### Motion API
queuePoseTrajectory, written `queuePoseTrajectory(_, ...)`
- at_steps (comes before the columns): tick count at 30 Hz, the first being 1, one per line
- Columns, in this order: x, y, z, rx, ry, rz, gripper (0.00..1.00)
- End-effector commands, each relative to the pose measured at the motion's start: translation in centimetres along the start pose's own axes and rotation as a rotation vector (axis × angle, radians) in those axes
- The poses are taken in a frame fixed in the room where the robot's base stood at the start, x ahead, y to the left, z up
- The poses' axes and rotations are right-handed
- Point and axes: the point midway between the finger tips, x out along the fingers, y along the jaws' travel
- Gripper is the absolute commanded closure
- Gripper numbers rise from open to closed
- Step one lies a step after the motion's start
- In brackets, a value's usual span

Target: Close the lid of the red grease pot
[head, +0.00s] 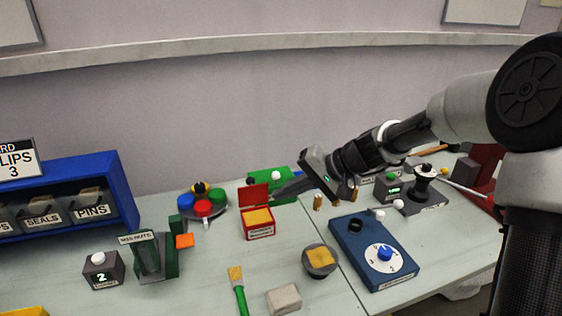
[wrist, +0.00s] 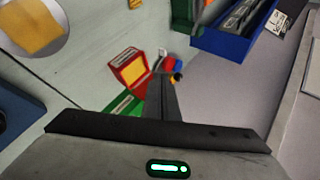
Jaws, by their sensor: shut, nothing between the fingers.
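The red grease pot (head: 258,230) is a small red box with yellow grease inside and a white label on its front. Its red lid (head: 254,197) stands open, raised upright at the back of the pot. The pot also shows in the wrist view (wrist: 129,69), near the fingers. My gripper (head: 273,192) is shut and empty, with its fingers pointing left beside the raised lid in the head view. It shows in the wrist view (wrist: 161,80) as a dark closed pair. Whether the fingertips touch the lid, I cannot tell.
A plate of coloured caps (head: 204,205) is to the left. A round tin (head: 319,262) and a blue dial box (head: 374,254) stand to the right.

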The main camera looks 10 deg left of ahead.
Motion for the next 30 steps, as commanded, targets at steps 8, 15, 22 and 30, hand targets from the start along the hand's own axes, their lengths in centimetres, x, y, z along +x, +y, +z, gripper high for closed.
queuePoseTrajectory(8, 5.5, 3.4, -8.3, 0.266, 0.086, -0.405, 1.00)
queuePoseTrajectory(15, 6.0, 4.2, -11.2, 0.346, 0.132, -0.519, 1.00)
queuePoseTrajectory(22, 8.8, 2.6, -11.8, 0.345, 0.130, -0.519, 1.00)
queuePoseTrajectory(30, 12.8, 0.6, -12.7, 0.346, 0.130, -0.518, 1.00)
